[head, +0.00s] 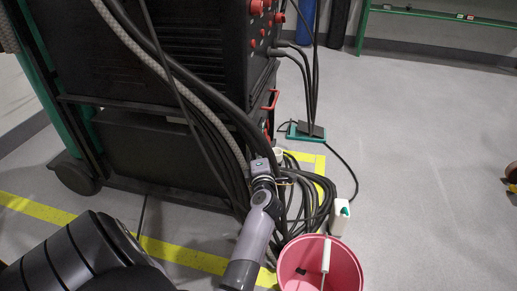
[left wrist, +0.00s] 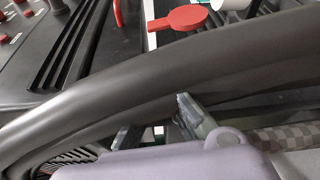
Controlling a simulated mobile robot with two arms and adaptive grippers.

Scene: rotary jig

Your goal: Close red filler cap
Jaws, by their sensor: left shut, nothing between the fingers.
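A red disc-shaped cap with a short tab (left wrist: 184,18) shows at the top of the left wrist view, beyond a thick black hose (left wrist: 150,65). It appears swung out flat; its opening and hinge are not clearly seen. In the head view I cannot clearly pick it out behind the cables. My left gripper (head: 284,180) is beside the black cabinet's lower front corner, among the cables. In the left wrist view its fingers (left wrist: 160,122) are shut and empty, close to the hose and apart from the cap. My right gripper is not in view.
The black wheeled cabinet (head: 165,155) stands at left with cables hanging down its front. Coiled black cables (head: 312,205) lie on the floor. A pink bucket (head: 345,268) and a white bottle (head: 339,217) stand at right. Open grey floor (head: 430,150) lies farther right.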

